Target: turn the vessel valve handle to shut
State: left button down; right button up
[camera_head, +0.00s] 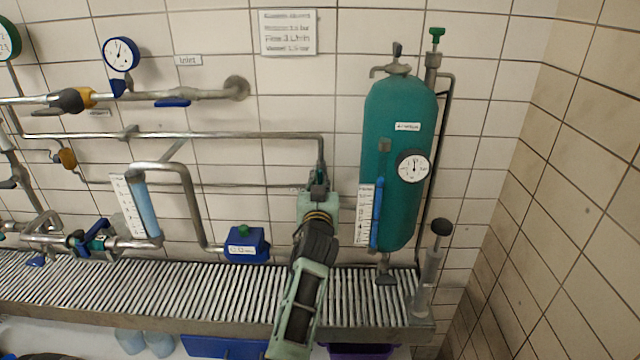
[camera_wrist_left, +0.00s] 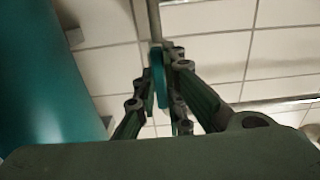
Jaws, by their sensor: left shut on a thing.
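The green vessel (camera_head: 397,150) hangs upright on the tiled wall, with a white gauge (camera_head: 413,167) on its front. It also fills the left side of the left wrist view (camera_wrist_left: 45,75). My left gripper (camera_head: 318,182) is up against the wall, left of the vessel, at the lower end of a thin vertical pipe. Its fingers (camera_wrist_left: 160,90) are shut on a narrow teal handle (camera_wrist_left: 158,72) below that pipe. The fingers and wrist hide most of the handle and the valve body, so its exact angle is hard to tell. My right gripper is in neither view.
A slatted metal shelf (camera_head: 130,285) runs below. A blue box (camera_head: 246,245) stands on it to the left, and a grey hand pump (camera_head: 432,265) stands at its right end. A blue level tube (camera_head: 378,215) is close to the right of my gripper. Pipes cross the wall at left.

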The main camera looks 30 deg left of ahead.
pick_arm(q)
jog(key=shift+m, duration=0.4)
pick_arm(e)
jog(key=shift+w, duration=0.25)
pick_arm(q)
jog(key=shift+m, duration=1)
jog(key=m+p, duration=0.1)
jog(key=m, duration=0.5)
jog(key=shift+p, duration=0.4)
jog(key=m+p, duration=0.1)
jog(key=m, duration=0.4)
jog(key=shift+m+p, duration=0.3)
jog(key=shift+d+f+m+p, duration=0.15)
jog(key=shift+m+p, duration=0.5)
jog(key=shift+m, duration=1.25)
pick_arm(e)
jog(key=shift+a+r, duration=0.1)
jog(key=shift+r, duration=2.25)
pick_arm(q)
jog(key=shift+f, duration=0.1)
